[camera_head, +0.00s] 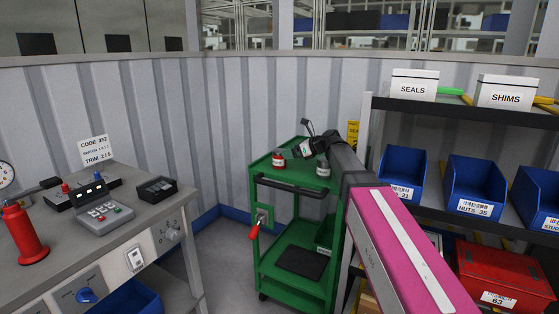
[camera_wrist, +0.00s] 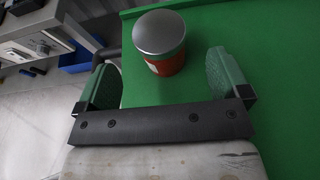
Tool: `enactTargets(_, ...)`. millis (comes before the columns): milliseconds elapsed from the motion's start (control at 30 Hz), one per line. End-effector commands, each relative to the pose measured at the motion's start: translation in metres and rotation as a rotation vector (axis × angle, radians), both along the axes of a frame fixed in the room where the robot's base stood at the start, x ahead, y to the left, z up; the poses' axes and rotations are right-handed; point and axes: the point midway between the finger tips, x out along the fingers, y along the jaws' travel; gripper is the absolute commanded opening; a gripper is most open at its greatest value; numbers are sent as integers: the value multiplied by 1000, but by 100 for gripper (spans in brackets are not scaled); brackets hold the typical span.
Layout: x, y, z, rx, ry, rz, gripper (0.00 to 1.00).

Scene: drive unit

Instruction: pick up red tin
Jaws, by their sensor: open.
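The red tin (camera_head: 278,160) has a grey lid and a pale label. It stands upright on the top shelf of the green cart (camera_head: 280,180). In the wrist view a red tin with a domed grey lid (camera_wrist: 160,34) stands just ahead of my gripper, in line with the gap between the fingers. My gripper (camera_wrist: 160,62) is open and empty, with one green finger pad to each side. In the head view my gripper (camera_head: 306,147) is over the cart top, to the right of the red tin.
A second, greyish container (camera_head: 323,170) stands on the cart top, close to my arm. A bench with a red bottle (camera_head: 22,232) is at left. A shelf with blue bins (camera_head: 474,187) and a red box (camera_head: 506,270) is at right. A corrugated wall is behind.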

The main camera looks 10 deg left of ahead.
Motion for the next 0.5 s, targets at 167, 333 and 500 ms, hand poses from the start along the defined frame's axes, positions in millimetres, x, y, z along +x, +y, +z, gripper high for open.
enactTargets(167, 3, 7, -3, -1, 1, 1, 94)
enactTargets(333, 8, 21, -9, -1, 1, 2, 94)
enactTargets(500, 17, 45, -19, -1, 1, 2, 94)
